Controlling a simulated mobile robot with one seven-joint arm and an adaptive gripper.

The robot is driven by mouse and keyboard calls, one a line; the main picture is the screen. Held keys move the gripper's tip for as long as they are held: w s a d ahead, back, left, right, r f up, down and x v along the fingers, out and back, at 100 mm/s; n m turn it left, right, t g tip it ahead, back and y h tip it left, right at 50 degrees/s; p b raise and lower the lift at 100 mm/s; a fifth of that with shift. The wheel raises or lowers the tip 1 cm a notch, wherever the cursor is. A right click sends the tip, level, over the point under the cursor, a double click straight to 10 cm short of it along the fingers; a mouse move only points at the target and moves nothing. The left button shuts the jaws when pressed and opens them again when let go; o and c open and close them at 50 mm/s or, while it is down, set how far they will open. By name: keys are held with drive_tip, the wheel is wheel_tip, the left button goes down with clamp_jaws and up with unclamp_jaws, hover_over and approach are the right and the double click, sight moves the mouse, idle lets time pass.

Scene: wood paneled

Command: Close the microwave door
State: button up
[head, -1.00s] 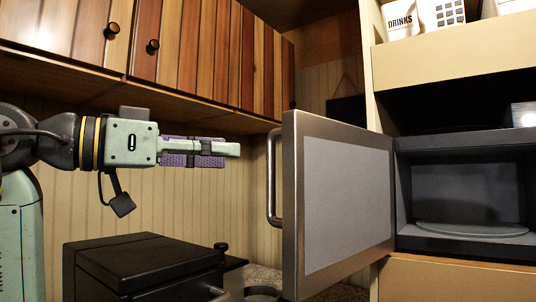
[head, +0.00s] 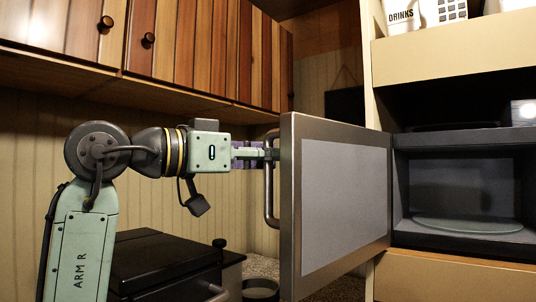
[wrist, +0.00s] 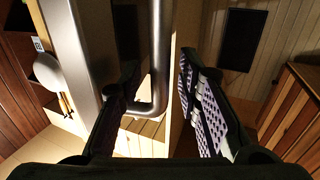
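The microwave door (head: 338,190) stands wide open, hinged at its right edge, its grey inner panel facing the head camera. Its metal bar handle (head: 269,180) is on the door's outer side, at the left edge. My gripper (head: 266,153) is level with the upper part of the handle, its fingertips reaching it from the left. In the wrist view my gripper (wrist: 158,72) is open, and the handle (wrist: 158,50) shows between the two purple-padded fingers. I cannot tell whether either finger touches it. The microwave cavity (head: 465,185) is open, with a glass turntable (head: 467,225) inside.
Wooden wall cabinets (head: 200,60) hang above my arm. A black box-shaped appliance (head: 165,265) stands below it on the counter. A shelf (head: 470,40) above the microwave holds white containers. The space in front of the cavity's right part looks clear.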

clamp_jaws()
idle(0.6)
